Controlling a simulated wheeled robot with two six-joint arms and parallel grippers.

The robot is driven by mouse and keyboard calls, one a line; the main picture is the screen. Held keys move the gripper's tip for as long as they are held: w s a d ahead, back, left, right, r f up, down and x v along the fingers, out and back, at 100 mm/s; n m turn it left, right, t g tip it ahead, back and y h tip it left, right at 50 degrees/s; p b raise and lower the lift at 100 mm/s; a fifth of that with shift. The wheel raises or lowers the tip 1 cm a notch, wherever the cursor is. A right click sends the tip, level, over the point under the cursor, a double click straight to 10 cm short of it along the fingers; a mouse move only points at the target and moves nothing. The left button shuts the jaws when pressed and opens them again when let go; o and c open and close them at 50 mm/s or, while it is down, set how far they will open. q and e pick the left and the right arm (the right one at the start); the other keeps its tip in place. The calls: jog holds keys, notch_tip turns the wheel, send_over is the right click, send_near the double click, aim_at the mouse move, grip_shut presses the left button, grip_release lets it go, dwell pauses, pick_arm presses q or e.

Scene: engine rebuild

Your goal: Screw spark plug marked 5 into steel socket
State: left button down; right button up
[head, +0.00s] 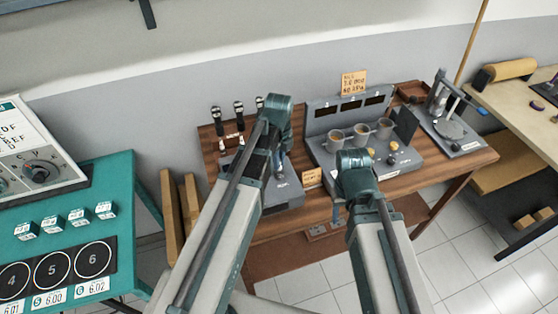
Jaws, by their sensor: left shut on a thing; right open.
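My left gripper (279,160) is over the grey block (286,190) on the left of the wooden bench. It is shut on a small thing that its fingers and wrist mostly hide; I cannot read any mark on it. The steel socket is not clearly visible; my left arm covers part of the block. Several dark-topped upright pieces (238,109) stand behind, at the bench's back left; their marks are too small to read. My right gripper (338,208) is open and empty near the bench's front edge, partly hidden by its own wrist.
A grey unit with several cups (336,141) stands mid-bench, a stand with a round plate (450,129) to its right. On the left, a teal table (128,172) holds a dial box (42,165), small labelled boxes (52,224) and numbered circles (52,270).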

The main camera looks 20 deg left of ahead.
pick_arm(q)
jog(key=m, duration=0.4)
jog(key=shift+m, duration=0.4)
jog(key=m, duration=0.4)
jog(key=shift+m, duration=0.4)
jog(key=c, duration=0.8)
grip_release()
jog(key=shift+o, duration=0.2)
